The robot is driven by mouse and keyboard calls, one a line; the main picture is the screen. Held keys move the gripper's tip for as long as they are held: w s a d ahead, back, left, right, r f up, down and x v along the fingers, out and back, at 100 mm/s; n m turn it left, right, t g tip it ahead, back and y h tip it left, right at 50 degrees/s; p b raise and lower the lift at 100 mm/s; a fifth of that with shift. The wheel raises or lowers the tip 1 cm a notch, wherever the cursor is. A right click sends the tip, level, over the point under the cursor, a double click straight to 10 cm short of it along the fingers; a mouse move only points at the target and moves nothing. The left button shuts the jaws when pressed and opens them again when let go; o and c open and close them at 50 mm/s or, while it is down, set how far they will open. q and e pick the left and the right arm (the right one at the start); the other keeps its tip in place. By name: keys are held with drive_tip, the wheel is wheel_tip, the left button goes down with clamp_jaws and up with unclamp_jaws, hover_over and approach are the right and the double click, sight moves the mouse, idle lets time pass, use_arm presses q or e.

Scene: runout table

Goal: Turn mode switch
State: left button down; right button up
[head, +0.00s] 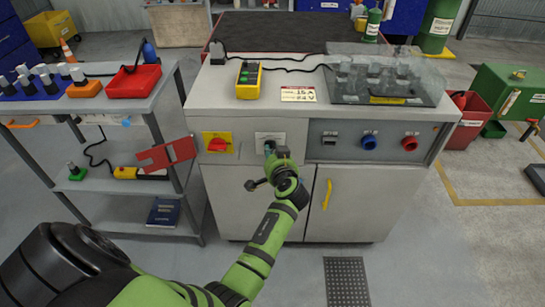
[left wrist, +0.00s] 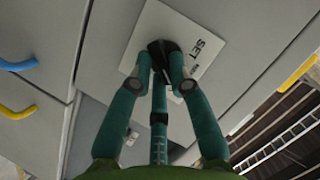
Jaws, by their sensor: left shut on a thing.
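The mode switch is a black knob (left wrist: 163,47) on a white plate (left wrist: 150,28) marked "SET". In the head view the plate (head: 270,136) sits on the cabinet's front panel, between a yellow plate and a grey control panel. My left gripper (head: 270,150) reaches up to it from below and covers the knob there. In the left wrist view the teal fingers (left wrist: 162,66) are shut on the knob, one on each side. The fingers hide part of the knob and of the plate's lettering, so its exact pointing is unclear. My right gripper is not in view.
A red rotary switch (head: 218,145) on yellow is just left. Blue (head: 370,142) and red (head: 409,143) knobs are to the right. A yellow door handle (head: 327,194) is below. A red plate (head: 167,154) juts out near the left shelf cart. The floor in front is mostly clear.

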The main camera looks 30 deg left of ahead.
use_arm(q)
drive_tip(key=shift+m+y+b, duration=0.3)
drive_tip(key=shift+m+b, duration=0.2)
drive_tip(key=shift+m, duration=0.1)
drive_tip(key=c, duration=1.1)
unclamp_jaws()
drive_tip(key=shift+c, duration=0.2)
